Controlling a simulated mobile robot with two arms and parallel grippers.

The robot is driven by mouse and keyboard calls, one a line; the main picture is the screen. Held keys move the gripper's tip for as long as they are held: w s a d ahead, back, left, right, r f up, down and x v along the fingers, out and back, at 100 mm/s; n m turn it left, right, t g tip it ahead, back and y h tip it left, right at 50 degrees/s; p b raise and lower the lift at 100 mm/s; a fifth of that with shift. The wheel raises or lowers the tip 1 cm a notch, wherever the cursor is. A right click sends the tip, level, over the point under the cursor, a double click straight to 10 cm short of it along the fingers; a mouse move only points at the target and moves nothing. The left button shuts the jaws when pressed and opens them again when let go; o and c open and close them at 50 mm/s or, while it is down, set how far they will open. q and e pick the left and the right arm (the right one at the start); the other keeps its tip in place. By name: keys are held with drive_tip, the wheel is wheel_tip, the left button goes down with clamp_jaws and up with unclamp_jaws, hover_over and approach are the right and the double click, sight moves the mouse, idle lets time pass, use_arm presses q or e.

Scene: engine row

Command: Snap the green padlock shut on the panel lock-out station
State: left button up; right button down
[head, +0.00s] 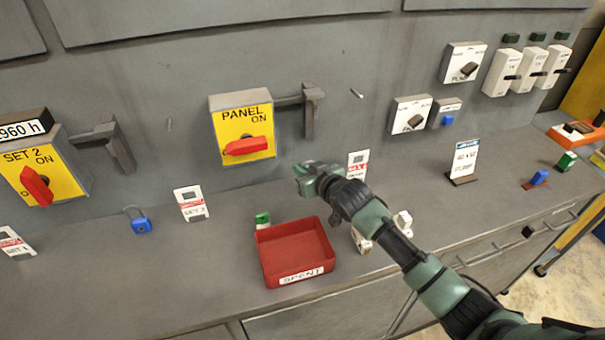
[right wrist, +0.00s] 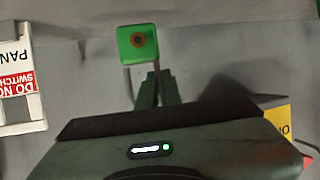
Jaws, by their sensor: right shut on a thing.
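The panel lock-out station (head: 240,127) is a yellow plate on the grey wall, marked PANEL ON, with a red handle (head: 248,146) lying roughly level. A grey bracket (head: 309,110) stands at its right. My right gripper (head: 306,180) is below and right of the station, above the bench. In the right wrist view, a green padlock (right wrist: 138,42) shows at the tips of the dark fingers (right wrist: 152,92), which are shut on it; its metal shackle points towards my gripper. In the head view I cannot make out the padlock apart from the gripper. My left gripper is out of view.
A red tray (head: 296,252) and a small green-and-white block (head: 262,220) are on the bench below. A blue padlock (head: 140,222) and a SET 2 tag (head: 191,203) lie left. A white tag (head: 357,165) stands right of my gripper. The SET 2 station (head: 40,172) is far left.

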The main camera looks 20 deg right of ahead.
drive_tip(key=shift+f, duration=0.85)
drive_tip(key=shift+f, duration=0.25)
drive_tip(key=c, duration=1.6)
unclamp_jaws()
